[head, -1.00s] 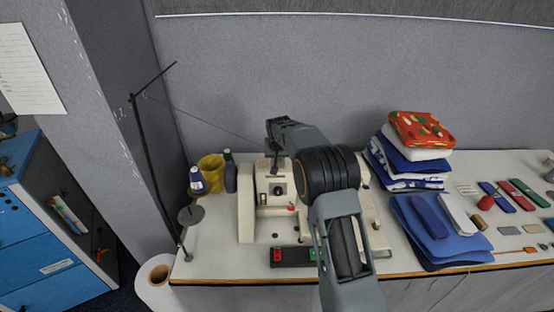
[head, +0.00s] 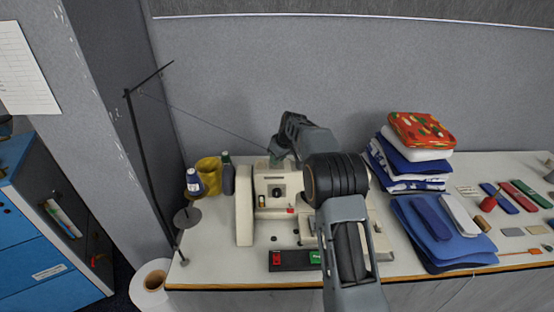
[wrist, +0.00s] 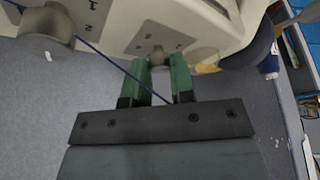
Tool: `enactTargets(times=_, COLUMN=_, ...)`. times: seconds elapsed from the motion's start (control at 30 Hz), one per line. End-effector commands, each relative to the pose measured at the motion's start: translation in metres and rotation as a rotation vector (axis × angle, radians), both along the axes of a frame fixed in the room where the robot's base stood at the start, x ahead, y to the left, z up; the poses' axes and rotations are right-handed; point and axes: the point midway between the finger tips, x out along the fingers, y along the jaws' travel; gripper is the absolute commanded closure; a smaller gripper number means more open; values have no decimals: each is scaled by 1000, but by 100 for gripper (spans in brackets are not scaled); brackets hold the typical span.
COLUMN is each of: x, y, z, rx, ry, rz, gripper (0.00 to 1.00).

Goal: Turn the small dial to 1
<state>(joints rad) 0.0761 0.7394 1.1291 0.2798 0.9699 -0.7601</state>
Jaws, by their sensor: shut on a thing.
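The cream sewing machine (head: 245,205) stands on the table at the centre of the head view. In the wrist view its panel is at the top, with the small dial (wrist: 158,56), a short grey knob, between the green fingers of my gripper (wrist: 162,72). My gripper is shut on this dial; the fingers partly cover it, and its pointer position cannot be read. A larger grey dial (wrist: 46,38) with numbers beside it is to the left. In the head view my gripper (head: 277,156) is at the top of the machine, and the small dial cannot be made out.
A blue thread cone (head: 194,183), a yellow mug (head: 208,171) and a dark bottle (head: 228,175) stand left of the machine. A thin black thread stand (head: 142,145) rises at the left. A dark switch box (head: 290,260) lies in front. Folded cloths (head: 440,230) lie right.

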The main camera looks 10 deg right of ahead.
Motion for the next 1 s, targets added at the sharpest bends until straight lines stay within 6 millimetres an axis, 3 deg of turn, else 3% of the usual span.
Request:
enactTargets(times=0.63, x=1, y=0, z=1, rx=-1, ry=-3, rz=45, gripper=100)
enactTargets(times=0.67, x=1, y=0, z=1, rx=-1, ry=-3, rz=45, gripper=75)
enactTargets(times=0.9, x=0, y=0, z=0, rx=-1, ry=-1, rz=44, gripper=52)
enactTargets(times=1.0, x=0, y=0, z=0, rx=-1, ry=-1, rz=44, gripper=52)
